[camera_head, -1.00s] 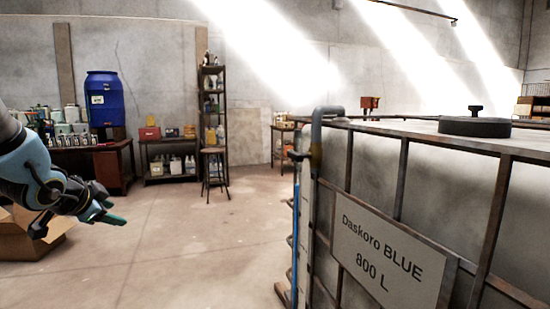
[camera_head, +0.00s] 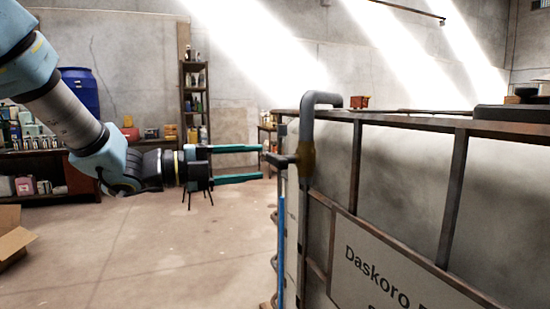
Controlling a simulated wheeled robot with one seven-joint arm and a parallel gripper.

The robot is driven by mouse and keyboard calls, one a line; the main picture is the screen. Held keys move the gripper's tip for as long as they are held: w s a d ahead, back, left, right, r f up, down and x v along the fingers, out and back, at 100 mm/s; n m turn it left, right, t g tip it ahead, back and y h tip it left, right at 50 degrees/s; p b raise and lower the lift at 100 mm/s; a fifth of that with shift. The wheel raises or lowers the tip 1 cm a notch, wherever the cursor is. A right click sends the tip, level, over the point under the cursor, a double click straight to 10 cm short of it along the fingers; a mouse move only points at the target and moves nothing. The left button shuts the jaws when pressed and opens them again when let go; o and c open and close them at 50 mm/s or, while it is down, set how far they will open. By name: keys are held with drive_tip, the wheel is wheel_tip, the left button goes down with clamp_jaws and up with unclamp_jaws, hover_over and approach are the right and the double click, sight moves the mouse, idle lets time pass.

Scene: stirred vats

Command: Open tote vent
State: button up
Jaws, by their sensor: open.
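The tote (camera_head: 407,173) is a pale tank in a rusty metal cage, filling the right side, with a "Daskoro" sign (camera_head: 375,275). A bent grey pipe (camera_head: 321,99) rises at its near left corner. A short dark crossbar (camera_head: 280,160) juts left from a brownish fitting on the pipe, above a thin blue upright tube (camera_head: 282,240). A dark lid (camera_head: 512,116) on the tote's top is cut off at the right edge. My gripper (camera_head: 260,162) is open, its teal fingers pointing right, one above and one below the crossbar's level. Contact cannot be told. Which part is the vent is unclear.
A dark shelf rack (camera_head: 194,95) with bottles stands at the back wall. A blue barrel (camera_head: 80,92) stands on a table at the left, partly behind my arm. A cardboard box (camera_head: 12,238) lies at the left edge. The floor between is clear.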

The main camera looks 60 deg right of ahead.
sight(272, 161)
drive_tip(key=p+x, duration=0.1)
drive_tip(key=x, duration=0.5)
clamp_jaws()
idle(0.4)
